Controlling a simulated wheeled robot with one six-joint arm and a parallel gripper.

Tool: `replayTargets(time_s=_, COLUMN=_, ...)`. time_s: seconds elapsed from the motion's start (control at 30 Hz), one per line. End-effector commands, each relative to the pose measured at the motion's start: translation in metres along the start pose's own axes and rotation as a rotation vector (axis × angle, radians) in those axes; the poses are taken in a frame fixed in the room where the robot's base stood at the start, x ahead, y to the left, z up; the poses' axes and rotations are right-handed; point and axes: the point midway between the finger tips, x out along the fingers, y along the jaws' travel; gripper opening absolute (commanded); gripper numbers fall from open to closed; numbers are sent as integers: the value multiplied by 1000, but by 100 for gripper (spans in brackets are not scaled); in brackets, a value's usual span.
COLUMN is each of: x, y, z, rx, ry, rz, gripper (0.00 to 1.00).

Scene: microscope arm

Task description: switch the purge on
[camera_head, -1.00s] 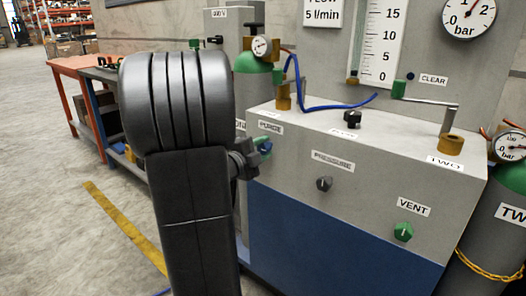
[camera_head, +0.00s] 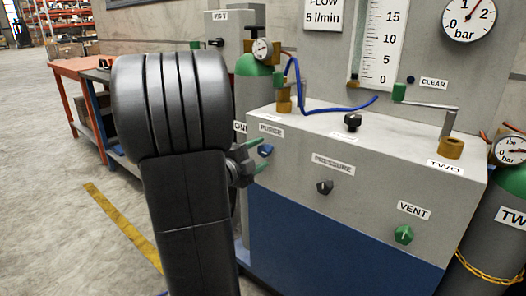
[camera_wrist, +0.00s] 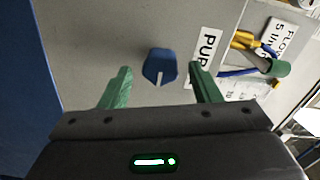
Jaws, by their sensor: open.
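The purge knob (camera_head: 265,150) is blue and sits on the grey panel face below the PURGE label (camera_head: 271,130). In the wrist view the knob (camera_wrist: 160,62) shows a white pointer line toward the bottom of the picture. My gripper (camera_head: 262,154) is open, its green fingers pointing at the panel. In the wrist view one finger of my gripper (camera_wrist: 159,69) is on each side of the knob, with a gap on both sides. I cannot tell how deep the fingertips reach. My arm hides part of the gripper in the head view.
A dark pressure knob (camera_head: 324,187) and a green vent knob (camera_head: 403,235) are on the same panel face to the right. A blue hose (camera_head: 335,108) and a black knob (camera_head: 352,121) are on top. A green-topped cylinder (camera_head: 253,66) stands behind.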

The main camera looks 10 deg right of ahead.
Motion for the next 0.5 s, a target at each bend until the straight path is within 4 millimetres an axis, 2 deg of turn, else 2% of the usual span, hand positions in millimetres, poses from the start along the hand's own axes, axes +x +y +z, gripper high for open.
replayTargets(time_s=0.1, x=-27, y=-4, z=1, rx=-1, ry=-7, rz=-2, gripper=57)
replayTargets(time_s=0.3, x=-67, y=-3, z=1, rx=0, ry=-6, rz=-1, gripper=57)
replayTargets(time_s=0.5, x=-97, y=-1, z=0, rx=-1, ry=-4, rz=-1, gripper=57)
